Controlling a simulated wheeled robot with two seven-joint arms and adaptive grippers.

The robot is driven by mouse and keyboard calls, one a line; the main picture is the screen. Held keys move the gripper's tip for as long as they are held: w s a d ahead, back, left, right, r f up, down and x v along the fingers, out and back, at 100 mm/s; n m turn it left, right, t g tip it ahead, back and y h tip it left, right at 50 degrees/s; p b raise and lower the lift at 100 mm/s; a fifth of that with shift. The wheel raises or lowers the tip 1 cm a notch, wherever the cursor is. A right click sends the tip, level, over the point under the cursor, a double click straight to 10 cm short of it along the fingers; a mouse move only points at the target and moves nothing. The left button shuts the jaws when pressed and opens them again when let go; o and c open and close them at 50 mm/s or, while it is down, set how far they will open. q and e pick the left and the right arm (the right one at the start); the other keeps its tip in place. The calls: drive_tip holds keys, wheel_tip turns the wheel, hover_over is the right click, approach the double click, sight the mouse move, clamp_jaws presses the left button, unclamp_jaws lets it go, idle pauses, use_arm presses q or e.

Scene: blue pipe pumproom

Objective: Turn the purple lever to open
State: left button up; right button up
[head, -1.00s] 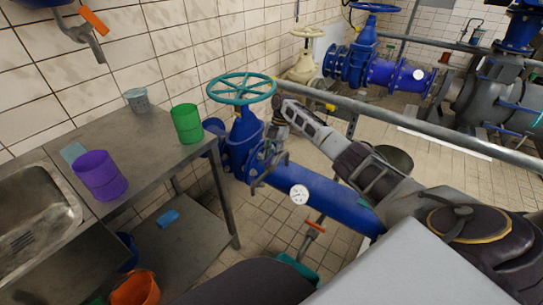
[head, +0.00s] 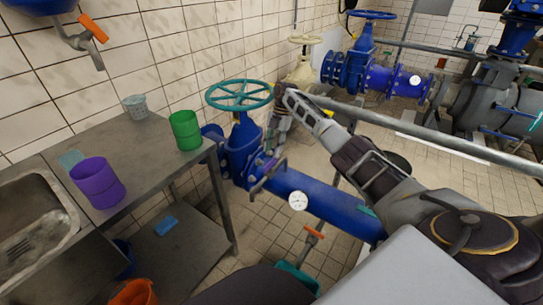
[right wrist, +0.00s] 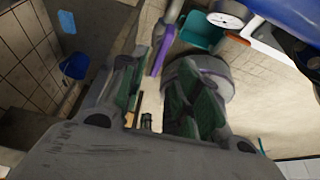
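My right arm reaches in from the right in the head view, its wrist bent downward beside the blue valve (head: 243,150) with the teal handwheel (head: 240,95). My right gripper (right wrist: 160,98) is open in the right wrist view, with a clear gap between its two green-padded fingers. A purple lever (right wrist: 160,52) shows just beyond the fingertips, nearer the left finger. More purple lies on a rounded grey part behind the right finger. I cannot tell whether a finger touches the lever. In the head view the lever is too small and covered to make out clearly. My left gripper is not in view.
A blue pipe (head: 325,207) with a white gauge (head: 298,201) runs right from the valve. An orange-handled tap (head: 314,232) hangs below it. A grey rail (head: 430,130) crosses behind my arm. A metal table (head: 137,160) with purple and green cups stands left.

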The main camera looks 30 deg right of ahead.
drive_tip(key=shift+v, duration=2.7)
drive_tip(key=shift+f, duration=0.1)
